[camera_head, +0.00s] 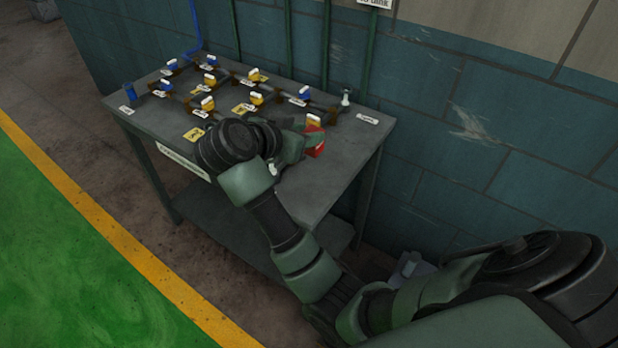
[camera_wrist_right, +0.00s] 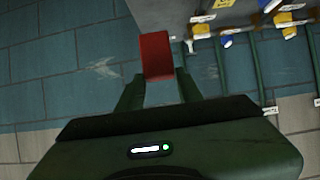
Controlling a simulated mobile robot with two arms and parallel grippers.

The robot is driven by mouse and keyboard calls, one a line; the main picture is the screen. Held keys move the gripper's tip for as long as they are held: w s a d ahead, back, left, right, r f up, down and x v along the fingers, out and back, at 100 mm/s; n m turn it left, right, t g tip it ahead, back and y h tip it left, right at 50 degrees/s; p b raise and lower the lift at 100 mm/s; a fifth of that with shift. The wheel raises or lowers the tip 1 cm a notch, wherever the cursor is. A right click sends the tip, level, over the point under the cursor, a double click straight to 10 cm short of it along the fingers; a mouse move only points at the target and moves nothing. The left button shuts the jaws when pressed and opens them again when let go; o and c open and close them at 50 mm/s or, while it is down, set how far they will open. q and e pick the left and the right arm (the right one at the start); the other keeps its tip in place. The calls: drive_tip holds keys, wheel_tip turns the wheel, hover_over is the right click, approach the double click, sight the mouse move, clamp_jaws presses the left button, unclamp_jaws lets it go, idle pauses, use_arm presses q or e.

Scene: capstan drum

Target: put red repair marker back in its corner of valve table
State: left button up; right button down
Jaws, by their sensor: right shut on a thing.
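The red repair marker (camera_head: 317,149) is at the tip of my right gripper (camera_head: 304,143), over the right part of the valve table (camera_head: 318,184). In the right wrist view the red marker (camera_wrist_right: 155,55) sits between the two fingers of my right gripper (camera_wrist_right: 157,88), which is shut on it. The marker's lower end is hidden, so I cannot tell whether it touches the table top. My left gripper is not in view.
Several pipes and valves with blue and yellow handles (camera_head: 256,98) and small labels cover the back and left of the table. A white-topped fitting (camera_head: 346,97) and a label (camera_head: 367,119) are at the right back corner. The front right table top is bare. A blue brick wall (camera_head: 450,150) stands behind.

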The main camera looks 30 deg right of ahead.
wheel_tip(320, 180, down, 14)
drive_tip(key=shift+d+r, duration=0.1)
drive_tip(key=shift+d, duration=0.05)
idle(0.4)
drive_tip(key=c, duration=0.9)
unclamp_jaws()
